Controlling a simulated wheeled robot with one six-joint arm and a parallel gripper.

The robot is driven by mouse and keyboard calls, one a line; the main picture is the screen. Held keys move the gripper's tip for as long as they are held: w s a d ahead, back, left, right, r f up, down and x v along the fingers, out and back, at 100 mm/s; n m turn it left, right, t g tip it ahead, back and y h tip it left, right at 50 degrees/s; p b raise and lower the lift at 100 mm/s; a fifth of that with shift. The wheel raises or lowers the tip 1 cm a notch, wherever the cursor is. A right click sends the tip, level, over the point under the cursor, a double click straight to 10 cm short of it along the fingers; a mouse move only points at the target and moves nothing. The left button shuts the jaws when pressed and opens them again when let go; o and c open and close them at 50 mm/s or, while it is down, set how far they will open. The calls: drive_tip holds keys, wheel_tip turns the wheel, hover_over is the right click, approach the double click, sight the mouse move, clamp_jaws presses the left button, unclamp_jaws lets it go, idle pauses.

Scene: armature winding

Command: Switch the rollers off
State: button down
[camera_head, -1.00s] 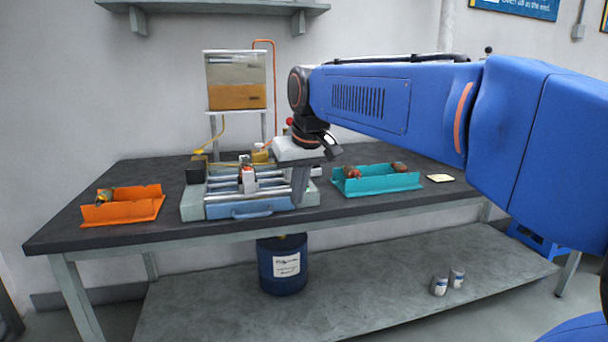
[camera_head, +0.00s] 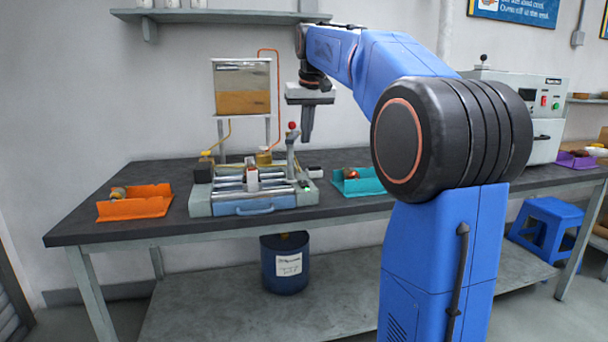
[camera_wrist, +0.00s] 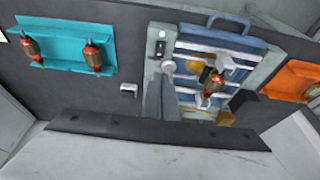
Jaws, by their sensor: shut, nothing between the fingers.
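The roller machine (camera_head: 265,208) stands on the bench with several metal rollers (camera_head: 232,187). A small switch panel with a lit green lamp (camera_wrist: 162,34) sits on its edge in the wrist view; the lamp also shows at the machine's front right in the head view (camera_head: 307,187). The switch lever's position is too small to tell. An armature (camera_wrist: 212,84) with copper windings lies over the rollers. My gripper (camera_head: 306,139) points down, shut and empty, in the air above the machine's rear right side, apart from the switch.
A post with a red knob (camera_head: 292,126) rises beside my gripper. A tank (camera_head: 241,88) stands behind. An orange tray (camera_head: 135,207) lies left; a teal tray (camera_wrist: 65,60) with two armatures lies on the other side. A small white block (camera_wrist: 128,90) sits beside the machine.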

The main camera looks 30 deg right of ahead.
sight(303, 183)
idle(0.4)
drive_tip(key=x, duration=1.4)
drive_tip(key=shift+s, duration=0.25)
drive_tip(key=shift+w+f, duration=0.1)
drive_tip(key=shift+f, duration=0.1)
drive_tip(key=shift+s+a+f, duration=0.1)
drive_tip(key=shift+s+a, duration=0.15)
drive_tip(key=shift+s, duration=0.6)
drive_tip(key=shift+r, duration=0.5)
drive_tip(key=v, duration=1.3)
drive_tip(key=shift+r, duration=0.15)
